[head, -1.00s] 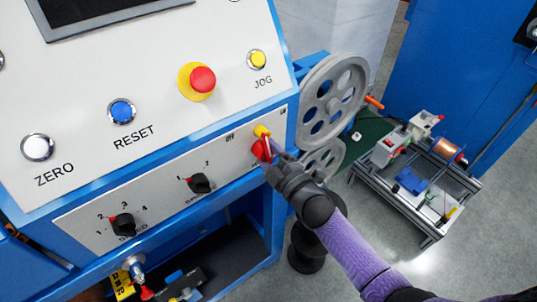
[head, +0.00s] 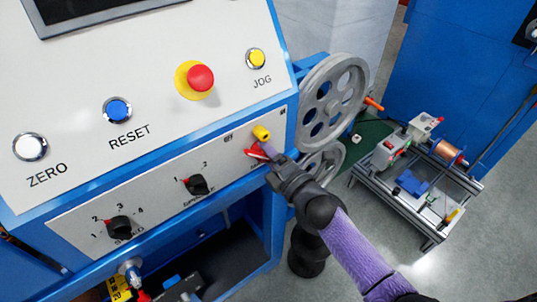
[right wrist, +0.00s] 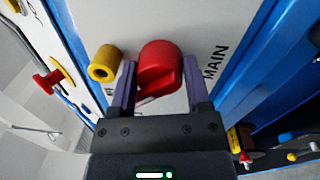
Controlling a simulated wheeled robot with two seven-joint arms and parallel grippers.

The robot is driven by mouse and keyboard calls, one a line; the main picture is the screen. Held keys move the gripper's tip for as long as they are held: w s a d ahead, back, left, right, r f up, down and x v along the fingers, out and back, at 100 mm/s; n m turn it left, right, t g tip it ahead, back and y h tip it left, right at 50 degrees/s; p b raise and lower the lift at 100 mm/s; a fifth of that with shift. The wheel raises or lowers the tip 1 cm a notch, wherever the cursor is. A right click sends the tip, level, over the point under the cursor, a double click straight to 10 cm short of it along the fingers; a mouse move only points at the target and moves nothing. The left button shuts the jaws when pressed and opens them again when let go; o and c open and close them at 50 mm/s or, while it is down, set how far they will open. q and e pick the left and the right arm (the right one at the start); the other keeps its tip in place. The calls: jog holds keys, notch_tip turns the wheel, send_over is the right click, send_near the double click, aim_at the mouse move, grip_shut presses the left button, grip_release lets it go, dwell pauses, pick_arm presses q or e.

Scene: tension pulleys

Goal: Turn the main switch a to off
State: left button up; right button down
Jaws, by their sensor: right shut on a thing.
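The main switch is a red rotary knob (head: 256,152) at the right end of the lower white panel (head: 150,185). My right gripper (head: 272,160) reaches it from the lower right and partly covers it. In the right wrist view the red knob (right wrist: 159,68) sits between the two fingers of my right gripper (right wrist: 160,75), which is shut on it. The word MAIN is printed beside the knob. A yellow cylinder (head: 262,133) sticks out just above the knob and shows left of the fingers in the right wrist view (right wrist: 104,64). My left gripper is not in view.
Above are a red emergency button (head: 200,78), a yellow JOG button (head: 256,58) and a blue RESET button (head: 117,110). Black selector knobs (head: 196,184) sit left on the lower panel. Grey pulleys (head: 332,100) stand close right of the panel. A wheeled-looking frame cart (head: 415,185) stands farther right.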

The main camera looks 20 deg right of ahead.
dwell(0.4)
jog(key=shift+c, duration=0.2)
grip_release()
jog(key=shift+r, duration=0.1)
